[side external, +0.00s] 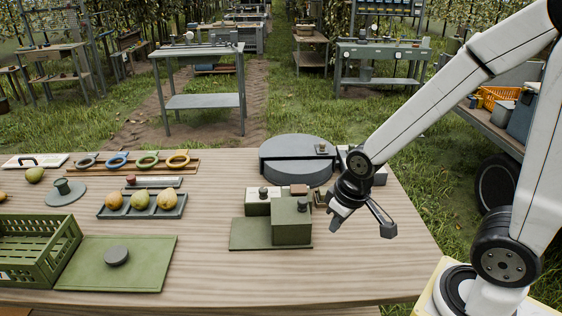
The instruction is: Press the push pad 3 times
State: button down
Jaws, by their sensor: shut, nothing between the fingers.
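A green fixture (270,241) stands on the table at centre right, with a taller green block (291,226) topped by a dark knob (302,205). A pale box (257,206) with another dark knob (263,193) stands behind it on the left. A small reddish-brown block (298,189) shows behind the green block. I cannot tell for sure which of these parts is the push pad. My gripper (337,224) is shut and empty, just right of the green block and above the table.
A grey round drum (297,160) stands behind the fixture. To the left are a tray of pears (143,211), a rack with coloured rings (135,167), a green mat with a dark disc (117,257) and a green crate (36,258). The front right of the table is clear.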

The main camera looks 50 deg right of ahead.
jog(key=n+t, duration=0.7)
jog(key=n, duration=0.1)
send_over(301, 189)
notch_tip(301, 189, down, 4)
jog(key=shift+f, duration=0.25)
jog(key=shift+f, duration=0.1)
jog(key=shift+f, duration=4.3)
